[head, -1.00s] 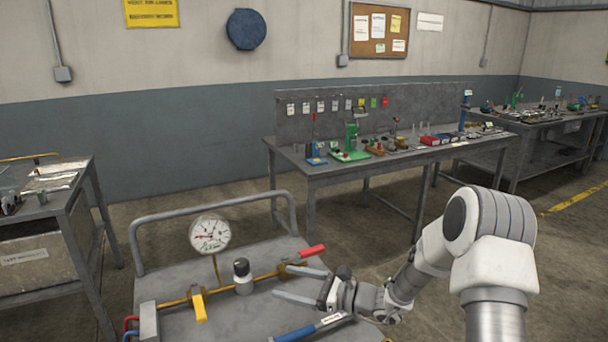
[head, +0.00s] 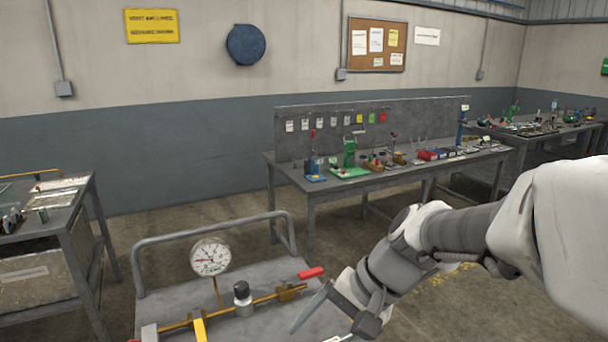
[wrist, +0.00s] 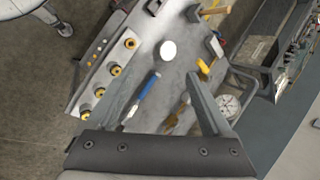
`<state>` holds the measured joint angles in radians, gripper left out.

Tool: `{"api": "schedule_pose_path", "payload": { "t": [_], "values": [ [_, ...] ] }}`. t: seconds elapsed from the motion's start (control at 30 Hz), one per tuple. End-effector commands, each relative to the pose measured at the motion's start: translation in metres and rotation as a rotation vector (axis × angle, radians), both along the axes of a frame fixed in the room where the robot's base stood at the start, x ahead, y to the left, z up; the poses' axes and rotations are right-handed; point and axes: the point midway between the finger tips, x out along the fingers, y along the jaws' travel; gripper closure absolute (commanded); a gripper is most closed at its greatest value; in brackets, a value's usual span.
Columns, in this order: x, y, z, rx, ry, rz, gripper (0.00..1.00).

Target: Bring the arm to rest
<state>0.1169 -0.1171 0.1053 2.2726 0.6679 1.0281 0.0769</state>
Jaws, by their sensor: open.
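My gripper (wrist: 165,112) is open in the wrist view, its two fingers spread apart with nothing between them in its grasp. In the head view my gripper (head: 325,312) hangs over the right side of a grey cart top (head: 262,325). On the cart a brass pipe carries a round pressure gauge (head: 211,257), a yellow-handled valve (head: 199,330), a white fitting with a dark cap (head: 243,298) and a red handle (head: 311,273). In the wrist view a blue-handled tool (wrist: 141,95) lies on the cart beyond the fingers.
The cart's rail (head: 190,232) rises at its far side. A workbench (head: 350,181) with small tools stands behind, and another bench (head: 45,235) is at the left. A row of yellow-ringed fittings (wrist: 107,83) shows in the wrist view. Floor between cart and workbench is open.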

Motion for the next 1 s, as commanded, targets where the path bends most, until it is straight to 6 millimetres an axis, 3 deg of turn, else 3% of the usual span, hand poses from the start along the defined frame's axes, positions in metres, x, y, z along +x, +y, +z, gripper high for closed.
{"api": "schedule_pose_path", "payload": {
  "t": [0.3,0.6,1.0],
  "values": [
    [-0.048,-0.057,0.042,-0.330,-0.274,0.169,0.16],
    [-0.077,-0.104,0.072,-0.585,-0.480,0.275,0.16],
    [-0.083,-0.116,0.079,-0.654,-0.528,0.302,0.16]
  ]
}}
